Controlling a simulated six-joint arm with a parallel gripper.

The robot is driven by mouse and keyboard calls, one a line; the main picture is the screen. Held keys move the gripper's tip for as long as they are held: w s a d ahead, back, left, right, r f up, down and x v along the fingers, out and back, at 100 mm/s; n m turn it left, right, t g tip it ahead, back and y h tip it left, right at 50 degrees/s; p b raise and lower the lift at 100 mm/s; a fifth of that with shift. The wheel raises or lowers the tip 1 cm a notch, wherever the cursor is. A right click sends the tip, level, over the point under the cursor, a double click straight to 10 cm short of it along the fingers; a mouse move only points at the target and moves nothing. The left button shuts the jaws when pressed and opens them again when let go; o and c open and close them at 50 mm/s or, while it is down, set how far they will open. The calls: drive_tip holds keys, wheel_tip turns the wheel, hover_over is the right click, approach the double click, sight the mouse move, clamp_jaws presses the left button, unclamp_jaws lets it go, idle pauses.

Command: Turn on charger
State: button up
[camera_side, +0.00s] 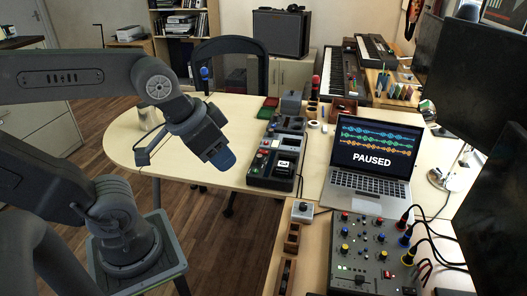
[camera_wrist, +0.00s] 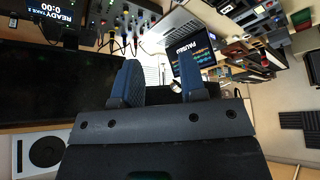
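No charger is labelled in either view. A black unit (camera_side: 256,168) with a small white-faced block (camera_side: 284,168) and small coloured controls stands on the pale table and may be it; its switch state is too small to tell. A second dark unit (camera_side: 288,124) stands behind it. My gripper (camera_side: 222,160) hangs in the air to the left of the black unit, its blue fingertips pointing down and right. In the wrist view my gripper (camera_wrist: 160,75) shows two blue fingers apart with nothing between them.
A laptop (camera_side: 370,160) reading "PAUSED" stands right of the units; it also shows in the wrist view (camera_wrist: 192,52). A mixer (camera_side: 375,250) with knobs and cables is in front. Dark monitors (camera_side: 495,210) stand at the right. The left tabletop (camera_side: 180,165) is mostly clear.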

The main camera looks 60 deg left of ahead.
drive_tip(key=shift+w+a+r, duration=0.1)
drive_tip(key=shift+w, duration=0.25)
drive_tip(key=shift+c, duration=0.8)
drive_tip(key=w+a+n, duration=0.1)
drive_tip(key=w+a, duration=0.1)
drive_tip(key=w, duration=0.1)
drive_tip(key=w+a+r+n, duration=0.1)
drive_tip(key=w+a, duration=0.1)
drive_tip(key=w, duration=0.2)
drive_tip(key=w+a+g+y, duration=0.1)
drive_tip(key=w, duration=0.2)
drive_tip(key=shift+w+a+r+n, duration=0.25)
drive_tip(key=shift+w+a+n, duration=0.15)
clamp_jaws()
drive_tip(key=w+a+f+n+y, duration=0.1)
drive_tip(key=w+a+f+n, duration=0.15)
drive_tip(key=w+a, duration=0.6)
drive_tip(key=w+a+f+n+g, duration=0.1)
drive_tip(key=w+a+f+n, duration=0.1)
drive_tip(key=w+a+f, duration=0.2)
drive_tip(key=w+a+f+n+g, duration=0.1)
drive_tip(key=w+a+f, duration=0.4)
drive_tip(key=a+f, duration=0.6)
drive_tip(key=a, duration=0.3)
drive_tip(key=shift+a+f+n+g+y, duration=0.25)
drive_tip(key=shift+f+n+g+y, duration=0.05)
drive_tip(key=shift+n+y, duration=0.1)
